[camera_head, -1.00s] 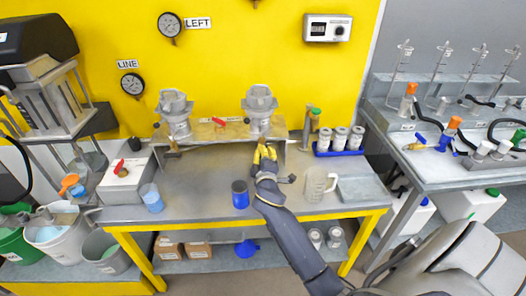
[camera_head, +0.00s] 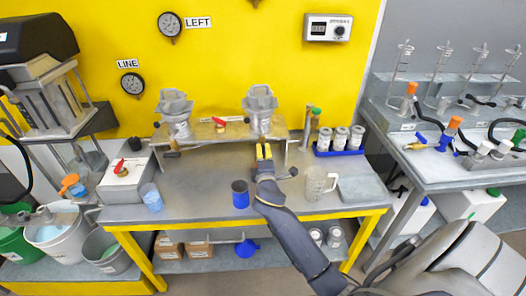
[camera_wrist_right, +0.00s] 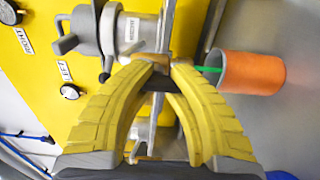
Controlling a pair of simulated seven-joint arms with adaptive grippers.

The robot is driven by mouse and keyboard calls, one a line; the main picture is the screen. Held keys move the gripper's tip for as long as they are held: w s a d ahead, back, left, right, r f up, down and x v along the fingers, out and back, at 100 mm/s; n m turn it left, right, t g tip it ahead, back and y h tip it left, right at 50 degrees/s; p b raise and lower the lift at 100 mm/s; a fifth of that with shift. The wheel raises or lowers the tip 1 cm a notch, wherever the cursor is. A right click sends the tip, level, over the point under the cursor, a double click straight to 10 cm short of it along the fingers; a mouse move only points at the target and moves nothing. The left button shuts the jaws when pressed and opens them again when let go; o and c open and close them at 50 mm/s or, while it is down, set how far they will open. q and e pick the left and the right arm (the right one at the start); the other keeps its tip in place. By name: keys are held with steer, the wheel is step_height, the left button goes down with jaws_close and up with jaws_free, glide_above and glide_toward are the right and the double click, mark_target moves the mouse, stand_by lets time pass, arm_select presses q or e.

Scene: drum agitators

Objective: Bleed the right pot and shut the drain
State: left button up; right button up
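The right pot (camera_head: 260,105) is a grey, faceted vessel on the raised shelf, below the yellow wall. In the right wrist view, grey pot parts (camera_wrist_right: 86,24) show at the upper left. My right gripper (camera_head: 264,148) is under the shelf edge, at this pot's drain. In the right wrist view, its yellow fingertips (camera_wrist_right: 165,70) are close together around a dark drain handle (camera_wrist_right: 155,82). A thin green streak (camera_wrist_right: 208,69) runs from near the tips into an orange cup (camera_wrist_right: 250,72). My left gripper is not seen.
A blue cup (camera_head: 240,194) stands left of my arm. A clear jug (camera_head: 318,184) is close on the right. The left pot (camera_head: 175,112) and a red-handled valve (camera_head: 219,122) are on the shelf. The bench front (camera_head: 200,206) is mostly clear.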

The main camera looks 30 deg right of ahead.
steer(key=o, duration=1.1)
steer(key=shift+w+a+r, duration=0.1)
steer(key=shift+a+r, duration=0.1)
steer(key=shift+r, duration=0.1)
steer(key=shift+c, duration=0.2)
steer(key=shift+o, duration=1.2)
steer(key=shift+d, duration=0.1)
steer(key=v, duration=1.2)
steer(key=shift+f, duration=0.1)
